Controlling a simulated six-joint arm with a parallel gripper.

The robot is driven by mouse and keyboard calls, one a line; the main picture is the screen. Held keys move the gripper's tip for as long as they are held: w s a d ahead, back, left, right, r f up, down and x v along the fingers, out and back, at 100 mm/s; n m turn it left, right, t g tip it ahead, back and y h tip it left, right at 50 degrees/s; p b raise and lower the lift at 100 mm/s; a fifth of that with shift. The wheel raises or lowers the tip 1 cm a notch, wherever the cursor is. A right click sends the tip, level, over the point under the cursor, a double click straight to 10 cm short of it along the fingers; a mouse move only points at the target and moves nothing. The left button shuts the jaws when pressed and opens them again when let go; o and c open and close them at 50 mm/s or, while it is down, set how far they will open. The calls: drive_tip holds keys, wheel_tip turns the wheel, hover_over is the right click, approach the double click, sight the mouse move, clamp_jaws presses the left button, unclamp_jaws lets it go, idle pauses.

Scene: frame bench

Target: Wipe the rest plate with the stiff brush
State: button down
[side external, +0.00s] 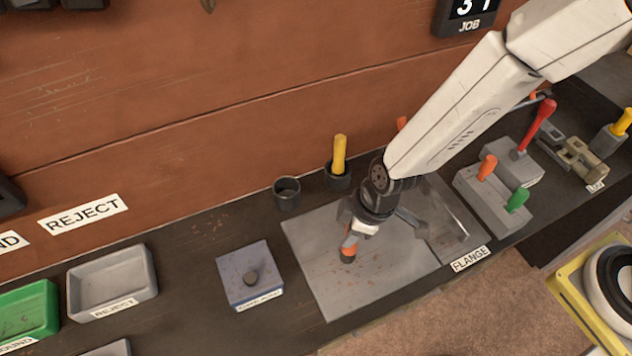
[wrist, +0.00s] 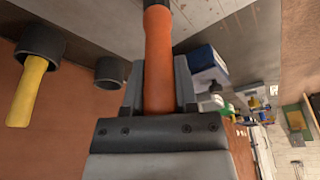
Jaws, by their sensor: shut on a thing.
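My gripper (side external: 349,240) is shut on an orange-handled tool, taken as the stiff brush (side external: 347,256), above or at the large grey plate (side external: 330,295). The wrist view shows its orange handle (wrist: 158,60) between the fingers; its bristles are hidden, and I cannot tell whether it touches the plate. Left of the grey plate is a blue-grey square plate (side external: 236,270) with a dark central knob and brown specks. It also shows in the wrist view (wrist: 205,62). Its label is too small to read, so I cannot tell which plate is the rest plate.
Behind the grey plate stand an empty dark cup (side external: 287,194) and a cup with a yellow handle (side external: 339,154). A grey block with orange and green handles (side external: 490,198) is at the right. A reject tray (side external: 112,283) and green tray (side external: 27,312) are at the left.

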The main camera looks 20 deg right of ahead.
wheel_tip(320, 180, up, 8)
drive_tip(key=a, duration=0.2)
idle(1.4)
idle(0.5)
